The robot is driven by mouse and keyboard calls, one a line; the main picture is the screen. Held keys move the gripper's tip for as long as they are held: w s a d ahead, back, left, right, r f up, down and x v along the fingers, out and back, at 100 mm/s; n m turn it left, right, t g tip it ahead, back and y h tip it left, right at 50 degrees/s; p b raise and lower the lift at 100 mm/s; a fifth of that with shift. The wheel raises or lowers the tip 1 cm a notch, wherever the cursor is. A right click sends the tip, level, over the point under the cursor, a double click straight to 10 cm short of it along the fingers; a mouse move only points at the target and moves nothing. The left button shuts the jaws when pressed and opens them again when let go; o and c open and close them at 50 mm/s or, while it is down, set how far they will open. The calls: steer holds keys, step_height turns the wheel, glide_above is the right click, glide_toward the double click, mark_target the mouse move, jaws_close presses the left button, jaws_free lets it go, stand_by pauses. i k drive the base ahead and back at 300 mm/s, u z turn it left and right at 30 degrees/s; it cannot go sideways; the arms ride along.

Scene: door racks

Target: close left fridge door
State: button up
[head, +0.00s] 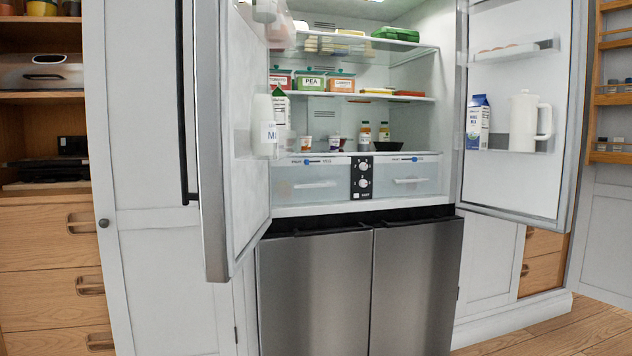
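The left fridge door (231,150) stands wide open and swings out toward me at the left of the fridge. Its steel edge faces me, and a dark vertical handle (187,110) shows on its outer side. Bottles and cartons, one a white milk bottle (264,128), sit on its inner shelves. The right fridge door (515,120) is also open, with a milk carton (478,121) and a white jug (524,121) on its shelf. My gripper is not in view.
Lit fridge shelves hold food boxes and jars (311,83). Steel lower doors (315,290) are shut. A white cabinet (140,150) and wooden drawers (45,235) stand left. Bare wooden floor (570,330) shows at lower right.

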mark_target(231, 45)
steer(key=u, duration=0.05)
steer(key=i, duration=1)
steer(key=z, duration=0.75)
steer(key=k, duration=1.65)
steer(key=u, duration=0.7)
steer(key=i, duration=1)
